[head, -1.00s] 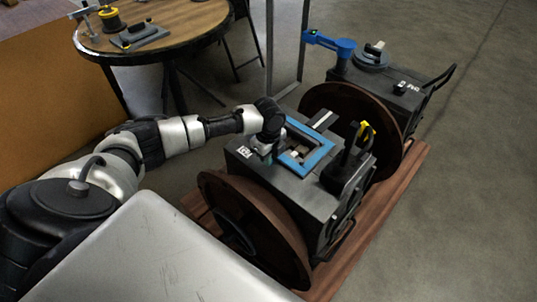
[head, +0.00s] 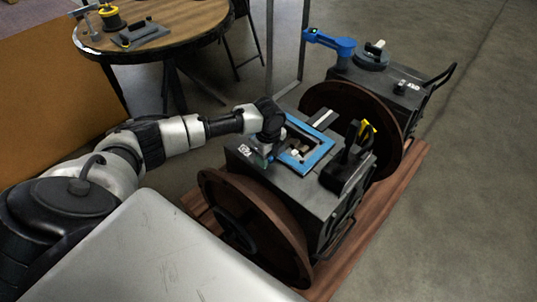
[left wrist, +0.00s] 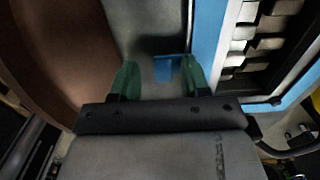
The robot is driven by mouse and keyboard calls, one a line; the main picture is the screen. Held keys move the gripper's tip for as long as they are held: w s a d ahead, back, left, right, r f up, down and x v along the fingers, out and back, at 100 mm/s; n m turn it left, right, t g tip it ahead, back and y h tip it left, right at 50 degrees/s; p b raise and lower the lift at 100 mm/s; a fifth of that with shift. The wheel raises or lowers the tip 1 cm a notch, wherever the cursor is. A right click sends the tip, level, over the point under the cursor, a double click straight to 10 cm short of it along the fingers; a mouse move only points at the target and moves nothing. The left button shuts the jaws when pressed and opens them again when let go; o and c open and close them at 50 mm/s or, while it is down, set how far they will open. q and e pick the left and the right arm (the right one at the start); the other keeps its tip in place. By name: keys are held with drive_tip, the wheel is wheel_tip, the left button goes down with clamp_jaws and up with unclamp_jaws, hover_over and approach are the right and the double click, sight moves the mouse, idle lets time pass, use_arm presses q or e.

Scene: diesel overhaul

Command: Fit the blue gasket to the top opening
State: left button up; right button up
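The blue gasket (head: 320,159) is a flat rectangular frame. It lies on top of the near dark engine block, around the top opening (head: 297,146). In the left wrist view one long side of the gasket (left wrist: 208,40) runs beside the opening (left wrist: 262,45), where stepped inner parts show. A small blue tab (left wrist: 167,68) sticks out from the gasket. My left gripper (head: 266,158) is at the gasket's left edge. In the left wrist view its green fingers (left wrist: 160,80) are spread apart, with the tab between them, nearer the right finger. My right gripper is out of view.
A black part with a yellow top (head: 350,160) stands on the block, right of the gasket. A second engine with a blue arm (head: 330,42) stands behind. Rusty flywheels (head: 255,225) flank the near block. A round table (head: 190,22) with tools is at the back left.

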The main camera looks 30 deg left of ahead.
use_arm(q)
drive_tip(key=shift+w, duration=0.1)
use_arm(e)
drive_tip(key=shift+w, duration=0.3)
use_arm(q)
drive_tip(key=shift+r, duration=0.35)
wheel_tip(320, 180, up, 10)
drive_tip(key=p, duration=0.1)
drive_tip(key=shift+p, duration=0.35)
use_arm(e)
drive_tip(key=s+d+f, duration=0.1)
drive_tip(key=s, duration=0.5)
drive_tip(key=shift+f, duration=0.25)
